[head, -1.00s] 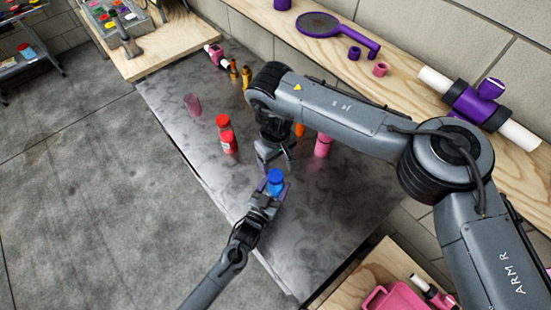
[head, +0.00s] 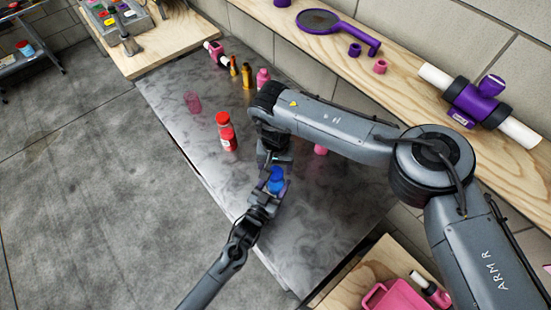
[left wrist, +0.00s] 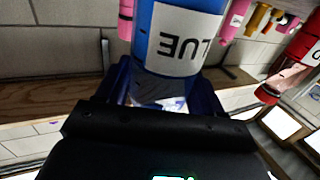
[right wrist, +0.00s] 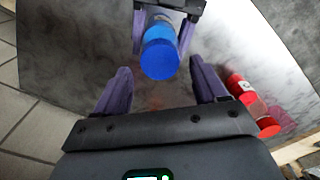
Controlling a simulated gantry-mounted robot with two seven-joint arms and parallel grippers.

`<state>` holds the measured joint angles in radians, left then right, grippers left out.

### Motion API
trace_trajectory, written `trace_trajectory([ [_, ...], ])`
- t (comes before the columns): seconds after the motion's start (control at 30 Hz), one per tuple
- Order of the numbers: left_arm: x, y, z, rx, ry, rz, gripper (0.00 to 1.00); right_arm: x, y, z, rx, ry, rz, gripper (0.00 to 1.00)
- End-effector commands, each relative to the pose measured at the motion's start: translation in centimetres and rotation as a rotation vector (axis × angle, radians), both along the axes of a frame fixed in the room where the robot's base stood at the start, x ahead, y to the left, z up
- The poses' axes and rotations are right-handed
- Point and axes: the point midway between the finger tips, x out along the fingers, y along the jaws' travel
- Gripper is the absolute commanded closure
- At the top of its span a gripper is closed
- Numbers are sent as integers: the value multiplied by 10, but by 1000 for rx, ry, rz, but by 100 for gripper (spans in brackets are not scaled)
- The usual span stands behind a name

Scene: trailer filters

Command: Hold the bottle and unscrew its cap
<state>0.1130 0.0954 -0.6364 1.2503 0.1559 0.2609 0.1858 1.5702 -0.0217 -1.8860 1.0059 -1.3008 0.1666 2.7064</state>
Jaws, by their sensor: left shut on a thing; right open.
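The blue bottle (head: 277,185) stands above the metal table's near edge in the head view. It fills the top of the left wrist view (left wrist: 178,38), where its white label reads "BLUE" upside down, partly cut off. My left gripper (head: 268,196) is shut on the bottle's body. The bottle's blue cap (right wrist: 160,58) shows in the right wrist view, between and beyond the fingers of my right gripper (right wrist: 160,85). The right gripper is open, with one purple finger on each side, and it is not closed on the cap. In the head view it hangs just above the bottle.
A red bottle (head: 226,131) stands left of my right gripper on the metal table (head: 320,230). The table's right front is clear.

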Motion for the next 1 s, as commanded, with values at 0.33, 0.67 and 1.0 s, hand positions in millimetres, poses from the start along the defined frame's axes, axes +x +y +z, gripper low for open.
trace_trajectory([
  [0.33,0,0,-1,0,1,0,100,0,0,-29,0,-1,1,29],
  [0.67,0,0,-1,0,1,0,100,0,0,-31,0,0,2,30],
  [1.0,0,0,-1,0,1,0,100,0,0,-31,0,0,1,82],
])
